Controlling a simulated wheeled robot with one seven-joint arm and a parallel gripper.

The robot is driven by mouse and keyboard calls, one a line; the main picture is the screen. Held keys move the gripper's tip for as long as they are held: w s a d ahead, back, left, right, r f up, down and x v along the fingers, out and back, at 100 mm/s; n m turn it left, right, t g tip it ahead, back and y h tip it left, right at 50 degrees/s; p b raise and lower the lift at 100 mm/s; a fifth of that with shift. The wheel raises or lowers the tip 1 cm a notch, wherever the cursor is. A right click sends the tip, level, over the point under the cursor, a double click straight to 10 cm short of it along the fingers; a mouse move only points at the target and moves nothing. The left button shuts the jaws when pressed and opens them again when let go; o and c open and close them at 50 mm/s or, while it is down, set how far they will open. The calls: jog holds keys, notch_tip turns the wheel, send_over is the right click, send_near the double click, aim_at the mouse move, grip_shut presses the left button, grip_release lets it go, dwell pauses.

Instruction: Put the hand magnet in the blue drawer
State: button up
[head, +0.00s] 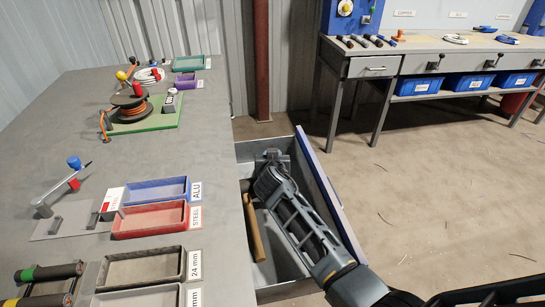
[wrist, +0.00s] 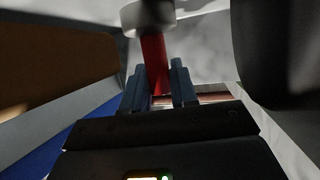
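The blue-fronted drawer (head: 318,170) is pulled out from the side of the grey workbench. My gripper (head: 274,155) reaches down into its far end. In the wrist view a red handle (wrist: 154,62) with a round grey-white body (wrist: 148,17) at its far end, which looks like the hand magnet, sits between the two fingers of my gripper (wrist: 160,88). The handle fills the gap, so the fingers look shut on it. The magnet is hidden in the head view. I cannot tell whether it touches the drawer floor.
A brown wooden bar (head: 254,228) lies in the drawer; a brown shape (wrist: 55,50) and a dark shape (wrist: 275,50) flank my gripper in the wrist view. Blue (head: 157,191) and red (head: 150,219) trays stand on the bench. The floor (head: 420,190) to the right is clear apart from scraps.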

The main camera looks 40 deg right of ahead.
jog(key=o, duration=0.4)
jog(key=shift+r+p, duration=0.25)
jog(key=shift+p, duration=0.05)
jog(key=shift+v, duration=5.95)
